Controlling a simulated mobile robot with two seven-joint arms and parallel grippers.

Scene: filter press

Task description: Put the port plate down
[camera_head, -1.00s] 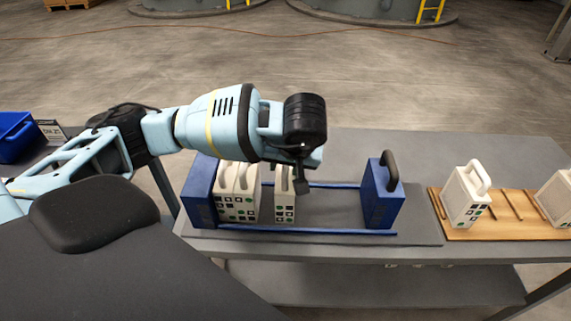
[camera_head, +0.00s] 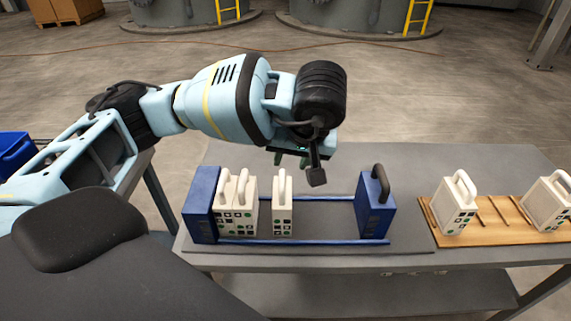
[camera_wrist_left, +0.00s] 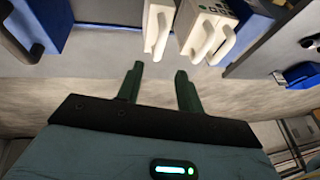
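A white port plate (camera_head: 282,208) with a loop handle stands upright on the press between two blue rails, apart from a pair of similar white plates (camera_head: 236,212) to its left. Its handle also shows in the left wrist view (camera_wrist_left: 158,32), just beyond my fingertips. My left gripper (camera_head: 290,160) is above and slightly behind this plate, clear of its handle. In the left wrist view its two green fingers (camera_wrist_left: 160,70) are spread with nothing between them. The wrist partly hides the gripper in the head view. My right gripper is not in view.
A blue end block (camera_head: 201,205) stands at the press's left, and a blue block with a black handle (camera_head: 376,205) at its right. The rails (camera_head: 305,241) between are partly free. A wooden rack (camera_head: 490,232) at right holds two white plates.

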